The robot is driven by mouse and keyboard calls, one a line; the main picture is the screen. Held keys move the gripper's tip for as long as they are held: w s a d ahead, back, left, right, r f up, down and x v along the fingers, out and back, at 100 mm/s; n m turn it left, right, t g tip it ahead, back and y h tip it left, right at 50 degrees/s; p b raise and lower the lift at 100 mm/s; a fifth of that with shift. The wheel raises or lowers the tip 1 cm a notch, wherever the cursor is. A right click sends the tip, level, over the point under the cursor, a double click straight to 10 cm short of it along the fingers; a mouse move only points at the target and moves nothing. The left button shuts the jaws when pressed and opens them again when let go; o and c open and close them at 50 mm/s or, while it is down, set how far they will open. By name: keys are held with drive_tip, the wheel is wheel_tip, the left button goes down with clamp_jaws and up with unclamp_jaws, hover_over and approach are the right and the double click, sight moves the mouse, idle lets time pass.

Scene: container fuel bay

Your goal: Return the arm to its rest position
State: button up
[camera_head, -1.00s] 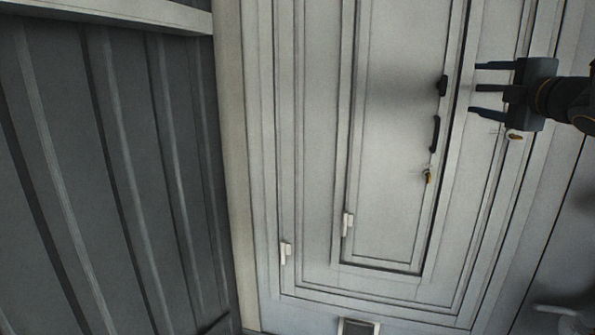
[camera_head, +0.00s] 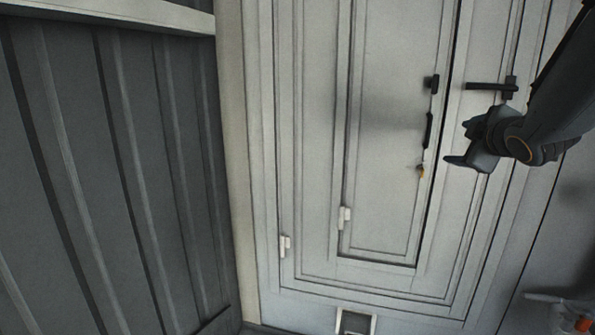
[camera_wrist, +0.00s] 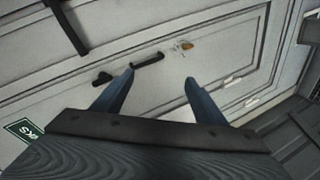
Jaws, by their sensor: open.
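My gripper (camera_head: 462,150) is at the right of the head view, in front of the pale panelled door (camera_head: 390,190). In the wrist view its two fingers (camera_wrist: 158,88) stand apart with nothing between them. The small inner door carries a dark handle (camera_head: 428,131), which shows between and beyond the fingers in the wrist view (camera_wrist: 147,61). A brass key or lock (camera_head: 421,171) sits below it. My arm comes in from the upper right.
A dark lever handle (camera_head: 491,86) is on the outer door frame, close above my gripper. A grey corrugated wall (camera_head: 110,180) fills the left. White hinges (camera_head: 345,217) are on the door. A pipe with an orange part (camera_head: 582,324) is at the lower right. A green sign (camera_wrist: 24,131) shows in the wrist view.

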drive_tip(key=s+a+f+m+g, duration=0.3)
drive_tip(key=s+a+f, duration=0.1)
drive_tip(key=f, duration=0.5)
drive_tip(key=s+a+f+m+g, duration=0.4)
drive_tip(key=f, duration=0.4)
drive_tip(key=s+a+f+m+g+y, duration=0.1)
drive_tip(key=s+a+f+m+g, duration=0.1)
drive_tip(key=s+a+f, duration=0.3)
drive_tip(key=s+a+f+m+g, duration=0.2)
drive_tip(key=s+a+f+g, duration=0.3)
drive_tip(key=s, duration=0.9)
drive_tip(key=shift+s+a+f+y, duration=0.15)
drive_tip(key=shift+a+f+y, duration=0.35)
drive_tip(key=shift+a, duration=0.4)
